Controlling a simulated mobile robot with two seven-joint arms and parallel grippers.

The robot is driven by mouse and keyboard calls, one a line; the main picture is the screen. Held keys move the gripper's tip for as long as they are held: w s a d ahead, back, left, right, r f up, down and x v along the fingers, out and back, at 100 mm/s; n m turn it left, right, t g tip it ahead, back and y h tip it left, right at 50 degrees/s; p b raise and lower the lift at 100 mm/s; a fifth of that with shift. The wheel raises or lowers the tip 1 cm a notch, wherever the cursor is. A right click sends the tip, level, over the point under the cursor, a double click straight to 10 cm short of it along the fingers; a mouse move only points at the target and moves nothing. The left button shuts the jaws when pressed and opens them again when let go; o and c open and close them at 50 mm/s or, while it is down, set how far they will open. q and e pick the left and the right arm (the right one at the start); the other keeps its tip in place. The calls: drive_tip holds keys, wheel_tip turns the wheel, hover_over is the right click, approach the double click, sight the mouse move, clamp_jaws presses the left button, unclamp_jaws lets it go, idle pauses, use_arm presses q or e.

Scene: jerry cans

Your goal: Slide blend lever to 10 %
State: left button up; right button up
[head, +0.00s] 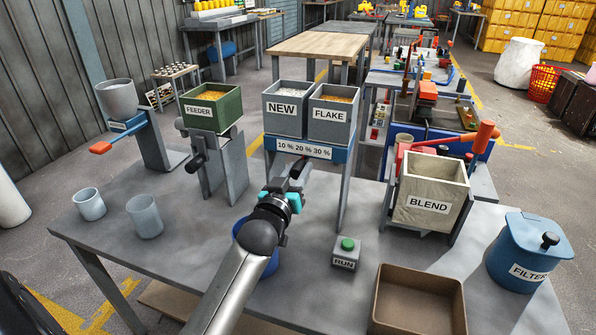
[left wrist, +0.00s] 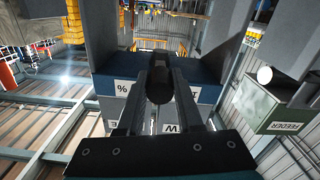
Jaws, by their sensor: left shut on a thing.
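The blend lever (left wrist: 160,85) shows in the left wrist view as a dark round knob between my left gripper's fingers. My left gripper (head: 294,172) is shut on it, just below the scale plate marked 10 %, 20 % and 30 % (head: 304,150). In the head view the fingertips are below the middle of the scale, near 20 %. The gripper hides the lever there, so its exact mark cannot be told. Above the scale stand the grey NEW bin (head: 283,110) and FLAKE bin (head: 329,113). My right gripper is not in view.
The green FEEDER hopper (head: 212,109) stands left of the bins. The BLEND box (head: 430,190) is to the right. A RUN button box (head: 346,252), a brown tray (head: 418,300) and a blue FILTER can (head: 528,255) are nearer. Two grey cups (head: 145,217) stand at left.

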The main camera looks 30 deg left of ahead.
use_arm(q)
clamp_jaws()
idle(0.3)
idle(0.5)
drive_tip(key=shift+a, duration=0.25)
drive_tip(key=shift+s+a+p, duration=0.3)
drive_tip(key=shift+a+p, duration=0.1)
drive_tip(key=shift+a, duration=0.65)
drive_tip(key=shift+s+a+p, duration=0.25)
drive_tip(key=shift+a+p, duration=0.15)
drive_tip(key=shift+a, duration=0.65)
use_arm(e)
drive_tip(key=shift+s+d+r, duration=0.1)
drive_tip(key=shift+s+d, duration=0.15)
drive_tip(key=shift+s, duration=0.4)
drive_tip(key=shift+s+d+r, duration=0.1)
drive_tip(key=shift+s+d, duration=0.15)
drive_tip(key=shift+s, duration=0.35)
use_arm(q)
drive_tip(key=o, duration=0.8)
unclamp_jaws()
drive_tip(key=shift+a, duration=0.1)
drive_tip(key=shift+o, duration=0.3)
